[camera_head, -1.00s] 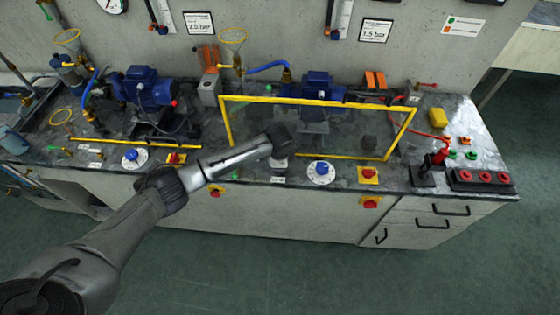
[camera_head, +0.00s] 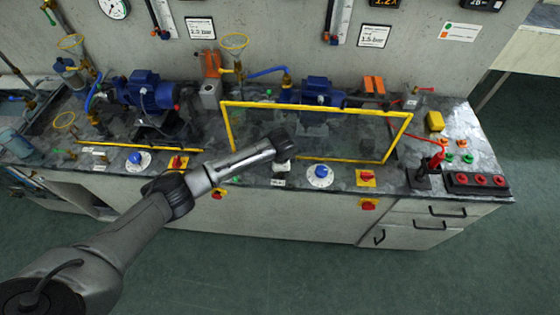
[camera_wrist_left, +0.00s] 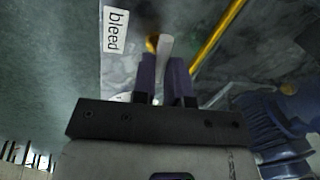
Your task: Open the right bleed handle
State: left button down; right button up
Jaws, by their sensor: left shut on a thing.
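My left gripper (camera_wrist_left: 164,68) has its two dark purple fingers closed on a thin, pale handle (camera_wrist_left: 165,46), the right bleed handle. A white label reading "bleed" (camera_wrist_left: 116,30) is beside it in the left wrist view. In the head view, my left arm reaches in from the left to the front of the bench, near a small white label (camera_head: 278,183). My wrist hides the handle and fingertips there. My right gripper is not in view.
A yellow frame (camera_head: 314,106) stands just behind and right of my left wrist. A blue-knobbed dial (camera_head: 320,171) and a red-and-yellow switch (camera_head: 366,178) lie to the right along the front edge. A blue pump (camera_head: 318,90) stands behind.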

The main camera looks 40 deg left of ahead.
pick_arm(q)
jog(key=n+p, duration=0.1)
jog(key=p, duration=0.1)
jog(key=n+p, duration=0.2)
jog(key=shift+d+r+n+g, duration=0.1)
jog(key=shift+r+n+g, duration=0.2)
jog(key=n+p, duration=0.2)
jog(key=n, duration=0.1)
jog(key=shift+w+f+n+g+y+p, duration=0.15)
jog(key=shift+n+g+y+p, duration=0.15)
jog(key=shift+y+p, duration=0.1)
jog(key=shift+n+p, duration=0.35)
jog(key=shift+n, duration=0.55)
jog(key=n+g, duration=0.1)
jog(key=n, duration=0.1)
jog(key=shift+w+f+n, duration=0.1)
jog(key=shift+f+n, duration=0.05)
jog(key=shift+n, duration=0.25)
jog(key=n, duration=0.3)
jog(key=shift+a+g, duration=0.25)
jog(key=shift+g, duration=0.05)
jog(key=shift+n, duration=0.6)
jog(key=c, duration=1.2)
grip_release()
jog(key=shift+o, duration=0.3)
